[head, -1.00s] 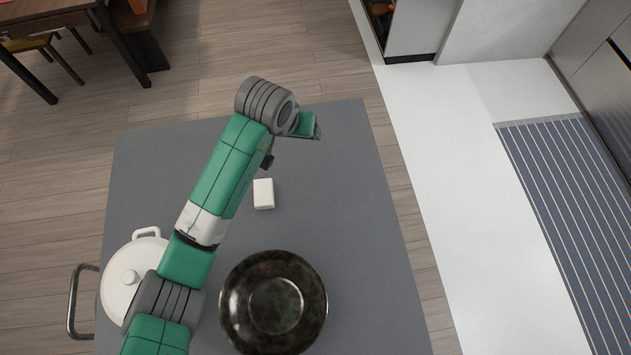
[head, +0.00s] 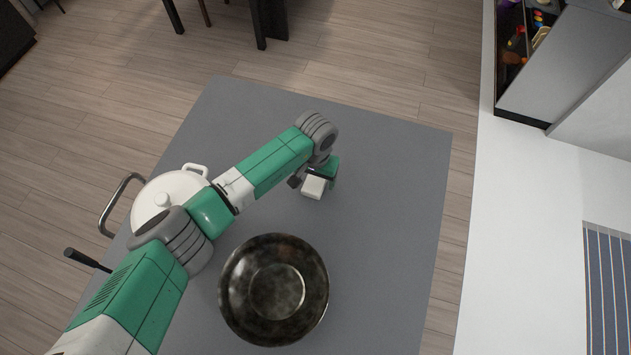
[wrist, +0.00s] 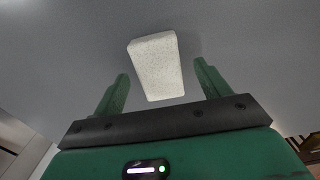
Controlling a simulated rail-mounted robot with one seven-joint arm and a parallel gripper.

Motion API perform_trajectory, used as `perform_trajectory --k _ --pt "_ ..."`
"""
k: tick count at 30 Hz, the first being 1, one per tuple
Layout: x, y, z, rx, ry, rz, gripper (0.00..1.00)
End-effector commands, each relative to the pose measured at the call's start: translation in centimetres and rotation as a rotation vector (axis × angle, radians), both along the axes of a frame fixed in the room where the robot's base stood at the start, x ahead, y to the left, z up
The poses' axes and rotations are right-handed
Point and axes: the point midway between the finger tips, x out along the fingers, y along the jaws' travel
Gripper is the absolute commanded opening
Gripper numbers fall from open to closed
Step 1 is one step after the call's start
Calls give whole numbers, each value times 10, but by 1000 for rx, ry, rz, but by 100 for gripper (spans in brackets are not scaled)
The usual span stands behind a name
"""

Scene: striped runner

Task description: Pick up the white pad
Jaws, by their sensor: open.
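The white pad (head: 314,187) is a small pale block on the grey table, just beyond the dark bowl in the head view. In the wrist view the white pad (wrist: 156,66) lies ahead of and between the two green fingers, with a gap on each side. My gripper (wrist: 161,85) is open and empty. In the head view my gripper (head: 322,179) is right at the pad, and its upper part hides some of the pad. I cannot tell the exact height of the fingers over the table.
A dark mottled bowl (head: 274,333) stands on the grey table (head: 390,220) near the front. A white lidded pot (head: 170,192) stands to the left, beside my arm. The table's right side is clear.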

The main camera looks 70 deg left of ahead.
Motion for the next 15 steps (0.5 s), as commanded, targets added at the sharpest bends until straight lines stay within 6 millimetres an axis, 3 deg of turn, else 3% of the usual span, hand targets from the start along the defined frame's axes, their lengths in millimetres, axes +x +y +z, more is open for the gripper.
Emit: perform_trajectory --k 8,15 --pt "0 0 -6 1 -1 0 75" --pt "0 0 -6 1 -2 0 30"
